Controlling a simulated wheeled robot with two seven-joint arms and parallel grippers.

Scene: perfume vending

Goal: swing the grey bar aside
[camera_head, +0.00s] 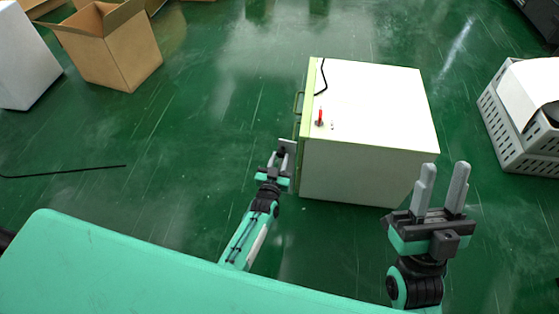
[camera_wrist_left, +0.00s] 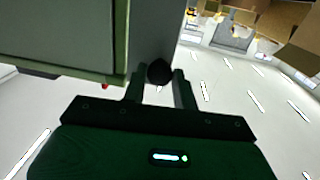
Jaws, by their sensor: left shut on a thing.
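A white cabinet (camera_head: 370,120) with a pale green left edge stands on the floor in the head view. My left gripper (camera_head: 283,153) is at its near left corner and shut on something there. In the left wrist view a grey bar (camera_wrist_left: 152,35) stands beside the cabinet's edge (camera_wrist_left: 60,35), and a round black knob (camera_wrist_left: 160,72) sits between the fingers of my left gripper (camera_wrist_left: 160,88). The held part is small and partly hidden by the fingers in the head view. My right gripper (camera_head: 441,178) is open and empty, to the right of the cabinet's near side.
A red switch (camera_head: 320,117) and a black cable (camera_head: 322,80) are on the cabinet's top. An open cardboard box (camera_head: 115,50) stands at the back left. A grey crate (camera_head: 500,125) stands at the right. The green floor left of the cabinet is mostly clear.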

